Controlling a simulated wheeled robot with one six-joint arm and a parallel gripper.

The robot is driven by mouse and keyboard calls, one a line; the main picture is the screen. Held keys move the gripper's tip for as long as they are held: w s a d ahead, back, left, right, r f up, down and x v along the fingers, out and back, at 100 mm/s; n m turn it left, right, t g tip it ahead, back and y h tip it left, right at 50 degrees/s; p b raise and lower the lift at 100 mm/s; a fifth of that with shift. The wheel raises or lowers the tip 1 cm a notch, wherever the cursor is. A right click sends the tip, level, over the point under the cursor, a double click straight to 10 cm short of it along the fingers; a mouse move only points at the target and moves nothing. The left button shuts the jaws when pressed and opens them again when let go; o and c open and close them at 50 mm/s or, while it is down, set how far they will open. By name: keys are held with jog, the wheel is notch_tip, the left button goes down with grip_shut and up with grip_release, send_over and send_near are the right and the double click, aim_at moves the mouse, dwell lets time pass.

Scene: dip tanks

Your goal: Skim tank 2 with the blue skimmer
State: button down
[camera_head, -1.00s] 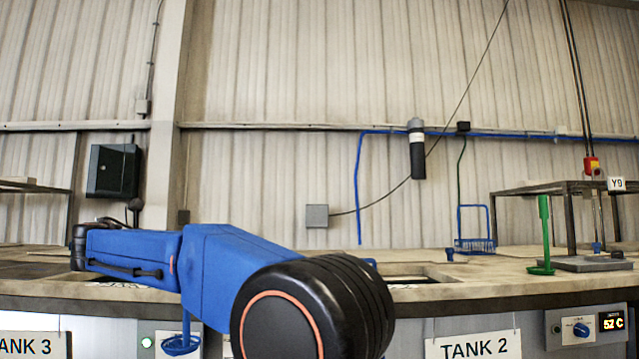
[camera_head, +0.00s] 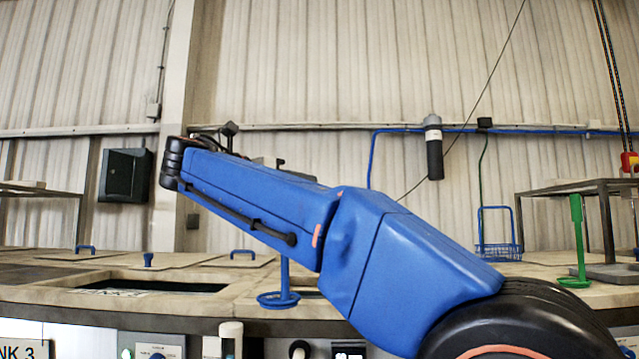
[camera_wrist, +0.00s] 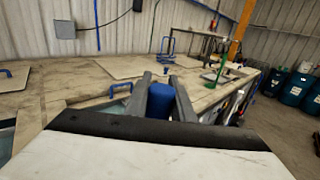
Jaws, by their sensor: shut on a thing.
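The blue skimmer (camera_head: 277,298) hangs with its handle upright and its round head down, at the front edge of the counter. Its handle top (camera_wrist: 160,101) shows as a blue cylinder between the fingers in the wrist view. My gripper (camera_wrist: 162,84) is shut on this handle; my blue arm hides most of the gripper in the head view. Tank 3's opening (camera_head: 150,287) lies open left of the skimmer. Another opening, perhaps tank 2's, shows just right of the skimmer in the head view (camera_head: 310,293), mostly behind my arm. The tank 2 sign is hidden.
A green skimmer (camera_head: 578,250) stands on the counter at the right. A blue wire basket (camera_head: 498,250) stands behind it. Lids with blue handles (camera_head: 242,257) lie on the counter's back part. A metal rack (camera_head: 585,188) stands at the right.

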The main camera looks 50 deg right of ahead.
jog(key=w+d, duration=0.9)
jog(key=d, duration=0.2)
jog(key=w+d, duration=0.8)
jog(key=d, duration=0.3)
notch_tip(320, 180, down, 16)
jog(key=shift+f, duration=0.25)
dwell(1.3)
